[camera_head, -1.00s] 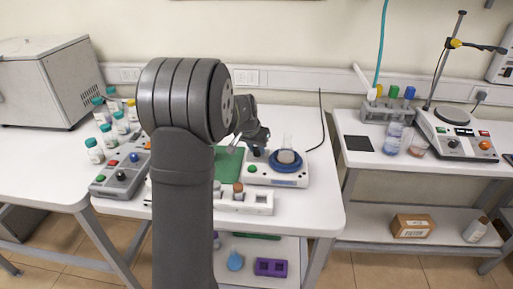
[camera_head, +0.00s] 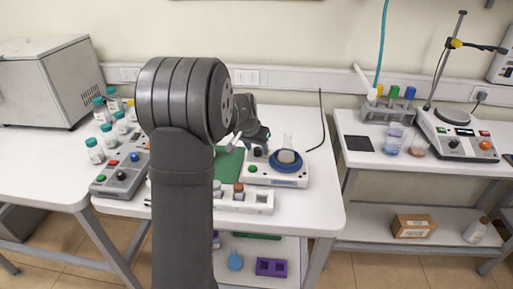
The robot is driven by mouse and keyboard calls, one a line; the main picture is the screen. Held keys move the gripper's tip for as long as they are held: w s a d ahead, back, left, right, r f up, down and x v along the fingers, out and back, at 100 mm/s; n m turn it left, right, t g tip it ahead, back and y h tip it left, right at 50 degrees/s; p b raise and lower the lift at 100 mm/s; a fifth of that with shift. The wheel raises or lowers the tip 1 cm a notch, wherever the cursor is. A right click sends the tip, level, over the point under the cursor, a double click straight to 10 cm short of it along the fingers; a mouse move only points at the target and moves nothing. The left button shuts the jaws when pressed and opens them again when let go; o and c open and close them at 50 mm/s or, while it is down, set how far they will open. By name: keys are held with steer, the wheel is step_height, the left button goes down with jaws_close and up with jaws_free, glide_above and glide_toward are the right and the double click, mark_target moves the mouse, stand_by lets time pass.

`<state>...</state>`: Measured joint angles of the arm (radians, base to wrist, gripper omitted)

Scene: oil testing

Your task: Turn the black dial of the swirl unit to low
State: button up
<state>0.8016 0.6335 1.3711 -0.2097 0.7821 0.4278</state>
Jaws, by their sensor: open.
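The swirl unit (camera_head: 290,180) is a low white device with a blue round platform carrying a clear flask (camera_head: 287,146). Its black dial (camera_head: 257,152) stands at its back left, beside the platform, and a green button (camera_head: 252,169) is at its front left. Which way the dial points is too small to tell. My gripper (camera_head: 234,143) is open, over the green mat just left of the dial, apart from it as far as I can see. My own arm covers much of the middle left and partly hides the mat.
A green mat (camera_head: 228,165) lies left of the swirl unit. A white rack (camera_head: 245,200) with small vials stands in front. A grey control box (camera_head: 120,178) and several teal-capped bottles (camera_head: 95,151) are at left. A black cable (camera_head: 322,125) runs behind on the right.

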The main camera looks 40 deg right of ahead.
steer(key=v, duration=1.7)
steer(key=shift+w, duration=0.1)
steer(key=x, duration=1.7)
steer(key=shift+d+f, duration=0.1)
steer(key=shift+f, duration=0.05)
